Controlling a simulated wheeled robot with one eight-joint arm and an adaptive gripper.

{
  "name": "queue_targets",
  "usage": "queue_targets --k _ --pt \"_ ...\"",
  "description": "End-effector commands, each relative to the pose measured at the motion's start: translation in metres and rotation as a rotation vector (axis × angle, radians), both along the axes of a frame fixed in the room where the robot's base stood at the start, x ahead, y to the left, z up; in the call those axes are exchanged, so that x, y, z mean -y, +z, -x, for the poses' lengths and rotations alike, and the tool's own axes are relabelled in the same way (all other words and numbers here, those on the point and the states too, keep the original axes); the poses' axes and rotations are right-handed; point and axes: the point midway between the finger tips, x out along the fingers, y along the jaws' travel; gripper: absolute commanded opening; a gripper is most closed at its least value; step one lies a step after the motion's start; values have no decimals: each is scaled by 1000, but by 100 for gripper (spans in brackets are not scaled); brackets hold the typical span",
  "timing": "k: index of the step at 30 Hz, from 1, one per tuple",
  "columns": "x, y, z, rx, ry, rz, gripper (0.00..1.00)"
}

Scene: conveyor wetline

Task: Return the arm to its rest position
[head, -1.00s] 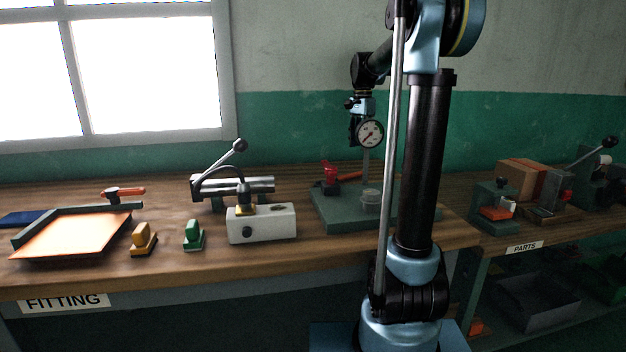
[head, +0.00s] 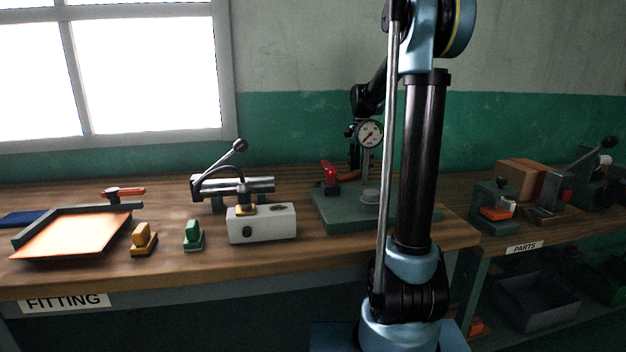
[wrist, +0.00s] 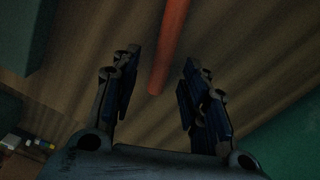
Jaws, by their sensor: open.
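My arm rises at the right of centre in the head view and bends over toward the back of the fitting bench. My gripper (head: 354,160) hangs low behind the dial gauge (head: 370,134), which partly hides it. In the wrist view my gripper (wrist: 158,98) has its two fingers spread wide apart. An orange-red bar (wrist: 170,45) shows in the space between and beyond the fingers. It touches neither finger in that view, and nothing is held.
The gauge stand has a green base (head: 335,220) with a red clamp (head: 330,174). Left of it are a white block (head: 275,226), a lever fixture (head: 265,185), green (head: 193,237) and yellow (head: 143,240) pieces, and an orange tray (head: 75,236). A parts bench stands right.

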Motion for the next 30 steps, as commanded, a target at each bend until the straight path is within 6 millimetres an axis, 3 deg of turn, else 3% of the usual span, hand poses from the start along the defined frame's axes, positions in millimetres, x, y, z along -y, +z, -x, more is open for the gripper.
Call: queue_targets --k 15,30 --pt "0 56 0 0 0 0 41" --pt "-1 60 1 6 0 1 41"
